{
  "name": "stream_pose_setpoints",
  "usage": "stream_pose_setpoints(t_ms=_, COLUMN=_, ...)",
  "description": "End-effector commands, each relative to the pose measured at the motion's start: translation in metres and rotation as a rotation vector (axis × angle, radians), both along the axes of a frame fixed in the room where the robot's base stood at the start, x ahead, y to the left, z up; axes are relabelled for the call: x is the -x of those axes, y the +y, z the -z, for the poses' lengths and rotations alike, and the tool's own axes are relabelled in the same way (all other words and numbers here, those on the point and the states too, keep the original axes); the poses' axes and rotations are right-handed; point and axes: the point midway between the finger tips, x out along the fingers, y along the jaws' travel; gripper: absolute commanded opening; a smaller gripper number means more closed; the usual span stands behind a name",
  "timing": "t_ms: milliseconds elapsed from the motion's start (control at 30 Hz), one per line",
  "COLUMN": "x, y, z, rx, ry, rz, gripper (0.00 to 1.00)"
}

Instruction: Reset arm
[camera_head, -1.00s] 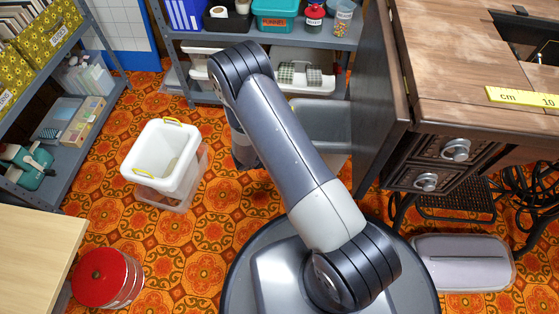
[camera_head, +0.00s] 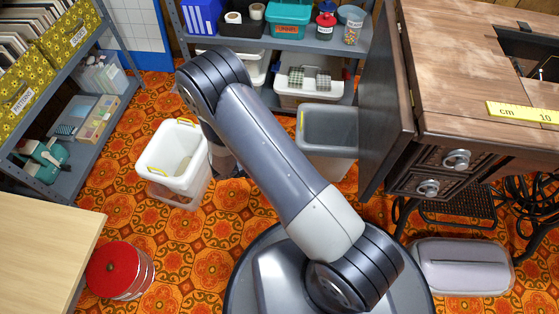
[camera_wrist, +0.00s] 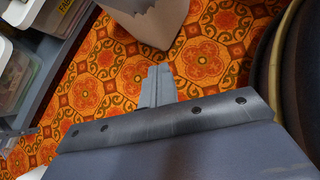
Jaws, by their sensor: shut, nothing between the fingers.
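My arm crosses the middle of the head view, its upper link slanting up and left from my round base. My gripper is hidden behind the arm in the head view. In the wrist view my gripper (camera_wrist: 158,85) shows with its fingers together and nothing between them. It hangs over the orange patterned floor (camera_wrist: 110,65). The bottom of a light grey-brown bin-like thing stands just beyond the fingertips in the wrist view; I cannot tell whether they touch.
A white bin (camera_head: 158,163) stands left of my arm, a grey bin (camera_head: 340,128) right of it. The wooden sewing table (camera_head: 450,60) is at right, shelves (camera_head: 290,42) behind. A red tin (camera_head: 113,268) and a grey case (camera_head: 463,268) flank my base.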

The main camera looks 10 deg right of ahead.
Motion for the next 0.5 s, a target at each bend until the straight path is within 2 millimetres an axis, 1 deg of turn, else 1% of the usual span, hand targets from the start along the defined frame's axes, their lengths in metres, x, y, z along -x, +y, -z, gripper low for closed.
stream_pose_setpoints(t_ms=33, x=0.0015, y=0.0043, z=-0.0065, rx=0.000, ry=-0.001, rz=-0.001, gripper=0.00)
stream_pose_setpoints(t_ms=133, x=0.0039, y=0.0088, z=-0.0102, rx=0.000, ry=0.001, rz=-0.001, gripper=0.00)
stream_pose_setpoints(t_ms=500, x=0.0049, y=0.0101, z=-0.0105, rx=0.000, ry=0.001, rz=0.001, gripper=0.00)
